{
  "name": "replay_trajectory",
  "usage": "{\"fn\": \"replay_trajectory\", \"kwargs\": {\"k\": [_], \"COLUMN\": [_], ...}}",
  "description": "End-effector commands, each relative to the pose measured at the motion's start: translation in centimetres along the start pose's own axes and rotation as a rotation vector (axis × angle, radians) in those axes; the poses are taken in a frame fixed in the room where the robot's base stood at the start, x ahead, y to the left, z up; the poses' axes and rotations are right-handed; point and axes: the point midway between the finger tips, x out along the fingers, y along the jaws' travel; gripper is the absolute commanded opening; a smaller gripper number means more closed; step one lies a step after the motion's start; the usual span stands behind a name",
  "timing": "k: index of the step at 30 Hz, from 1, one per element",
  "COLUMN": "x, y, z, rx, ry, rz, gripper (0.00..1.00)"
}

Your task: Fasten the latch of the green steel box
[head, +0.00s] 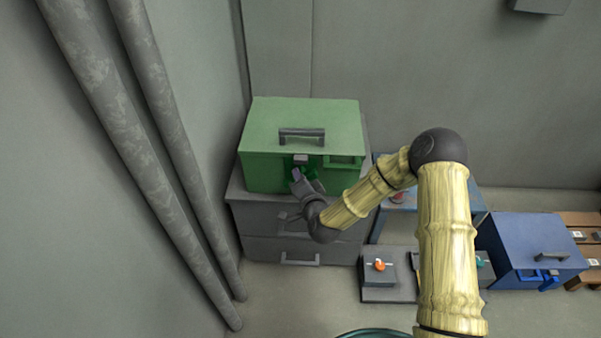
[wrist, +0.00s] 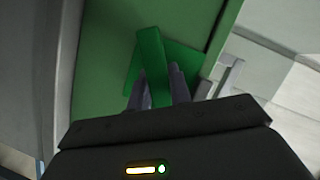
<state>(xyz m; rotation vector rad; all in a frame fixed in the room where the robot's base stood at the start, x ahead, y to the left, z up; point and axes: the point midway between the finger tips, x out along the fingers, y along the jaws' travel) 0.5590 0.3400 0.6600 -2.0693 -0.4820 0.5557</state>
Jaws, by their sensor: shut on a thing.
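The green steel box (head: 270,172) stands on a grey drawer cabinet with its lid down and a dark handle on top. Its green latch (wrist: 152,62) shows in the wrist view as a bar on a square green plate (wrist: 190,62), lying at a slight tilt in that picture. My gripper (head: 296,173) is at the box's front face, below the lid's front edge. In the wrist view, my gripper's fingers (wrist: 160,85) close around the lower end of the latch bar. The finger tips and part of the latch are hidden in the head view.
The grey drawer cabinet (head: 285,247) has bar handles. A blue box (head: 525,240) with a blue latch sits at right, near a wooden bench (head: 585,222). A grey block with an orange knob (head: 380,266) is on the floor. Two thick pipes (head: 120,120) run along the left wall.

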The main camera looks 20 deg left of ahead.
Motion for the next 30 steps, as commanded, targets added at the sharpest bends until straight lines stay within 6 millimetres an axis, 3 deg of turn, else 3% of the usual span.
{"fn": "replay_trajectory", "kwargs": {"k": [30], "x": [-0.08], "y": [-0.04], "z": [0.12], "rx": [-0.844], "ry": [-0.004], "rz": [0.35], "gripper": [0.0]}}
